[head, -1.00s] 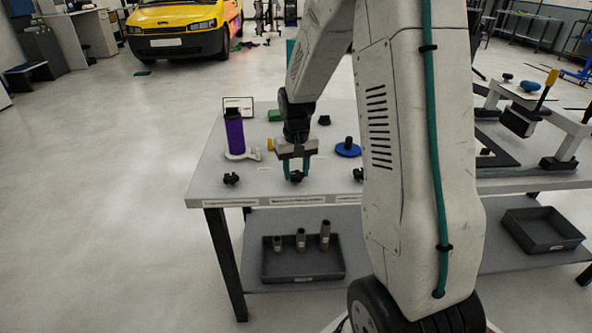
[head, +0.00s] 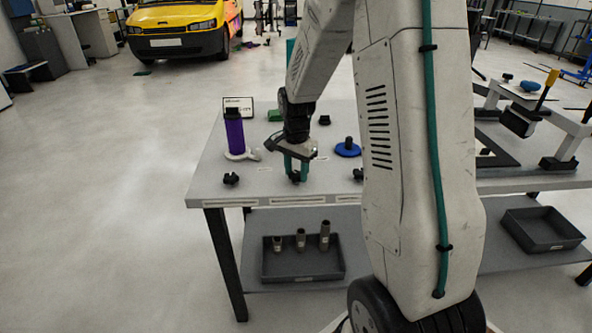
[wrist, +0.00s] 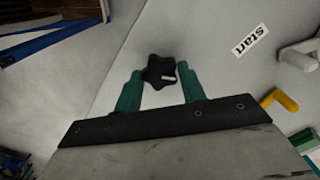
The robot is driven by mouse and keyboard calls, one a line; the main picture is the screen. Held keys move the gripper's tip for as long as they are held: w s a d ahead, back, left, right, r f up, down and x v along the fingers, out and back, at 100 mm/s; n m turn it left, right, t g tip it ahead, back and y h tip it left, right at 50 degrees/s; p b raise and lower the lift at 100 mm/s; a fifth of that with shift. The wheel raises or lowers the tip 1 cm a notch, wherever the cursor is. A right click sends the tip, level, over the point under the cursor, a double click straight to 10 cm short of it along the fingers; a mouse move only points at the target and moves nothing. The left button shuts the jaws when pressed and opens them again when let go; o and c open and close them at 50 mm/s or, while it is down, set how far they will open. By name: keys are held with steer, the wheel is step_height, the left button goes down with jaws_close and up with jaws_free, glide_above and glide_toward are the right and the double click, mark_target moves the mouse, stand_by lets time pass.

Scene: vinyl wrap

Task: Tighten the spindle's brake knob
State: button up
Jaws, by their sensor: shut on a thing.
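My gripper (head: 296,171) points down near the front edge of the grey table (head: 212,178). Its two teal fingers are shut on a black star-shaped knob (wrist: 160,72), which has a pale mark on its face. In the wrist view the knob sits between the fingertips. In the head view the knob (head: 295,177) is partly hidden by the fingers. A purple roll (head: 235,136) stands upright on a white base (head: 242,155) to the left of my gripper, with a black top. Whether the held knob is joined to a spindle cannot be seen.
Another black knob (head: 231,178) lies left on the front edge, and one (head: 357,174) lies right, partly behind my arm. A blue disc (head: 347,149) with a dark knob is right of my gripper. A small sign (head: 239,104) stands behind the roll. A tray (head: 303,270) sits below.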

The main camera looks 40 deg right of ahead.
mark_target(296, 173)
steer(key=m, duration=0.5)
steer(key=shift+w+r, duration=0.1)
steer(key=shift+m, duration=0.3)
stand_by(0.4)
steer(key=o, duration=1)
step_height(296, 173, up, 8)
steer(key=shift+f, duration=0.15)
